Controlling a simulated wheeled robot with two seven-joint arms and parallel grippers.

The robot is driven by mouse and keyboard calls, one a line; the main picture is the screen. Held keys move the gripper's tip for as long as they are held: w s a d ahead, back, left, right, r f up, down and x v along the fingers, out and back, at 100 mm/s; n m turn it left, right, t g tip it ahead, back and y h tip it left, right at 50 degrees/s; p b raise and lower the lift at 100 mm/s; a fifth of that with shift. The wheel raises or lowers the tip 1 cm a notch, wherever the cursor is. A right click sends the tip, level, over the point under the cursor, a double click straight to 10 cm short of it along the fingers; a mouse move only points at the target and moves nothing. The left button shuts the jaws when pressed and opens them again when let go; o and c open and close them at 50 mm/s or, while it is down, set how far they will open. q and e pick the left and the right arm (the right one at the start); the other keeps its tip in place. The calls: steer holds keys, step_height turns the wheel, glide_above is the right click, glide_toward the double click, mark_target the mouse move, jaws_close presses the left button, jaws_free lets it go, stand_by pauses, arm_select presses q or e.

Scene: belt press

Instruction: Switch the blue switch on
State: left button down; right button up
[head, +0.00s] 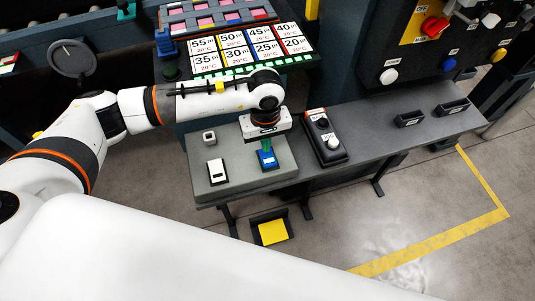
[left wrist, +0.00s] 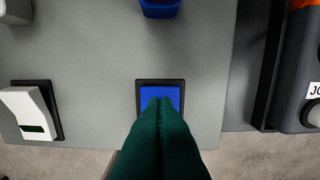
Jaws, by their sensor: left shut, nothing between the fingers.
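The blue switch (head: 266,159) sits in a dark frame on the grey panel (head: 240,180) on the table. In the left wrist view the blue switch (left wrist: 160,95) is at the centre, its lower part hidden by my fingers. My left gripper (head: 267,147) points down over it, with green fingertips shut and empty. In the left wrist view the fingertips (left wrist: 162,104) overlap the blue face; I cannot tell whether they touch it. Which way the rocker is tipped is not clear. My right gripper is not in view.
A white switch (head: 217,172) is left of the blue one, with a small grey block (head: 209,137) behind it. A black control box (head: 325,138) with a white knob stands to the right. Number cards (head: 249,48) lie behind. The table's right part is mostly clear.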

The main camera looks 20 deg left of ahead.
arm_select(q)
step_height(320, 180, up, 6)
steer(key=p, duration=0.2)
stand_by(0.4)
stand_by(0.4)
